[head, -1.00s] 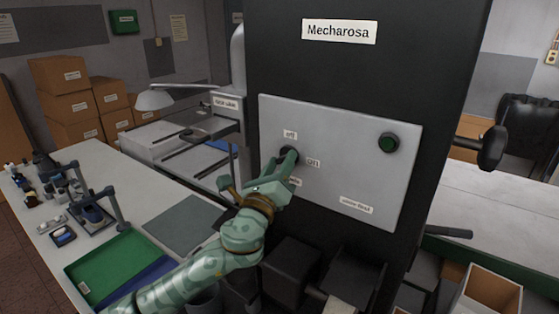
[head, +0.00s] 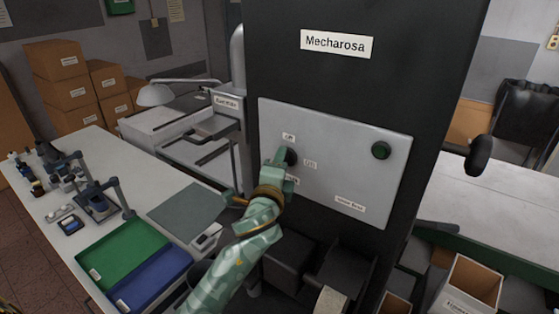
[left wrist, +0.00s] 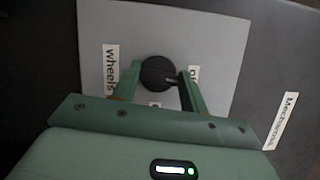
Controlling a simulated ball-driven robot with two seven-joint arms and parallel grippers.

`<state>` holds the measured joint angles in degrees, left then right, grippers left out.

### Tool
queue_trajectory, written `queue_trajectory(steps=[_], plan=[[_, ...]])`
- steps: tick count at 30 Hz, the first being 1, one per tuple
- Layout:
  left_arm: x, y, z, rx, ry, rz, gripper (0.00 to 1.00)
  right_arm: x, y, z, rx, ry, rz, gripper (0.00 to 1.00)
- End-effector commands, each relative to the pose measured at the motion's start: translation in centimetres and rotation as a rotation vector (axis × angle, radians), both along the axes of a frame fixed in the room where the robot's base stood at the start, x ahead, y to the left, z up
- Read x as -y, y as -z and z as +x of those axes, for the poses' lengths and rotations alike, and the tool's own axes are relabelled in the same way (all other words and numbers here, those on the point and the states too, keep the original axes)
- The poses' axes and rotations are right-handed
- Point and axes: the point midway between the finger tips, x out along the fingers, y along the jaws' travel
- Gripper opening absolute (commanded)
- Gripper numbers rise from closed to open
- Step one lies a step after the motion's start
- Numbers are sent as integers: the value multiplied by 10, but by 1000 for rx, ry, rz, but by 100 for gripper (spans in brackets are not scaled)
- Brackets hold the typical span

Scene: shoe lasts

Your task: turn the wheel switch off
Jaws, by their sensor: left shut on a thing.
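The wheel switch (head: 291,157) is a round black knob on the light grey panel (head: 335,150) of the black machine. Small labels surround it; the upper one (head: 289,137) seems to read "off". In the left wrist view the knob (left wrist: 158,73) sits between the two green fingers, and its pale mark points right, toward a partly hidden label. My left gripper (head: 284,159) is shut on the knob and covers part of it in the head view. My right gripper is not in view.
A black handle (head: 480,155) juts out at the machine's right side. On the left, a white table (head: 75,190) holds a green tray (head: 125,252) and a blue tray (head: 152,280). Dark bins stand below the panel.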

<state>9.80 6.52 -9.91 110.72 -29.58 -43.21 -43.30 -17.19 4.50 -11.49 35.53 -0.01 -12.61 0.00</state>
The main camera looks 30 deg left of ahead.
Motion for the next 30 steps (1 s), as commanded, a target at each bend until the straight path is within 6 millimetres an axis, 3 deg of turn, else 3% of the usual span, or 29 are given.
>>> queue_trajectory(steps=[9, 25, 26, 27, 28, 30], plan=[[0, 0, 0, -17, -2, -117, 21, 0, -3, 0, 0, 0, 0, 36], [0, 1, 0, -21, -1, -141, 21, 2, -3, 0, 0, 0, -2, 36], [0, 1, 0, -21, -1, -141, 46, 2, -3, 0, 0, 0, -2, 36], [0, 1, 0, -21, -1, -140, 57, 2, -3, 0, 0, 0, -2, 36], [0, 1, 0, -21, -1, -140, 65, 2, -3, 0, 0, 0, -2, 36], [0, 0, 0, -21, -1, -140, 65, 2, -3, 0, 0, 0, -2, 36]])
